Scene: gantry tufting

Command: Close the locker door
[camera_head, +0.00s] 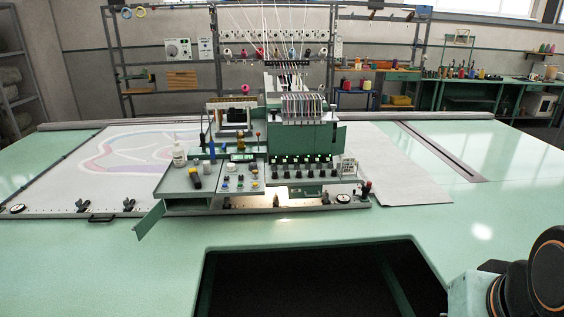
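A green tufting machine (305,137) stands on the pale green table. A small green door (150,220) sticks out toward the front at the left end of the machine's base and looks swung open. It seems to be the locker door, though no label shows this. The low compartment (192,206) beside it is mostly hidden under the control deck. My gripper is out of view; only my arm shows at the lower right, well apart from the door.
A dark rectangular opening (320,285) lies in front of the machine. The table front left (90,270) is clear. Shelves and benches with thread cones line the back.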

